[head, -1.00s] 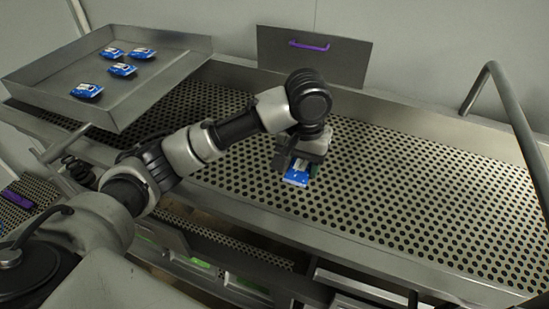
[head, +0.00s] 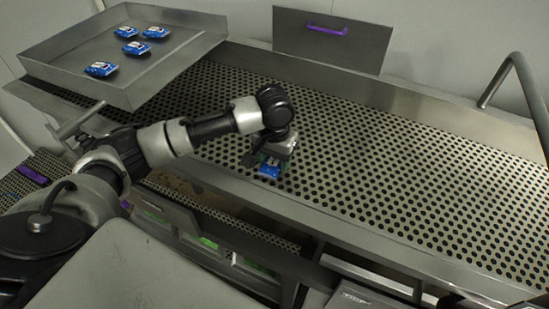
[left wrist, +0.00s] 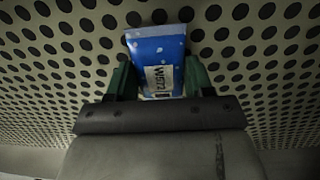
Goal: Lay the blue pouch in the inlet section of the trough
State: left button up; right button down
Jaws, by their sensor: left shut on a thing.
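My left gripper (head: 268,164) is shut on a blue pouch (head: 269,172) over the perforated floor of the trough (head: 380,180). In the left wrist view the pouch (left wrist: 158,55) sits between the two green fingers (left wrist: 155,78) and shows a white label. Its far end is over the holed plate. I cannot tell whether the pouch touches the plate. The part of the pouch nearest the palm is hidden. My right gripper is not in view.
A metal tray (head: 75,88) at the upper left holds several blue pouches. A grey panel with a purple handle (head: 327,30) stands behind the trough. A bent metal rail (head: 525,85) rises at the right. The trough floor right of the gripper is clear.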

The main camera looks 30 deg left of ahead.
aim_at(274, 160)
pick_arm(q)
jog(key=o, duration=0.9)
jog(key=shift+s+r+b, duration=0.1)
jog(key=shift+r+b, duration=1.5)
jog(key=shift+r, duration=4.5)
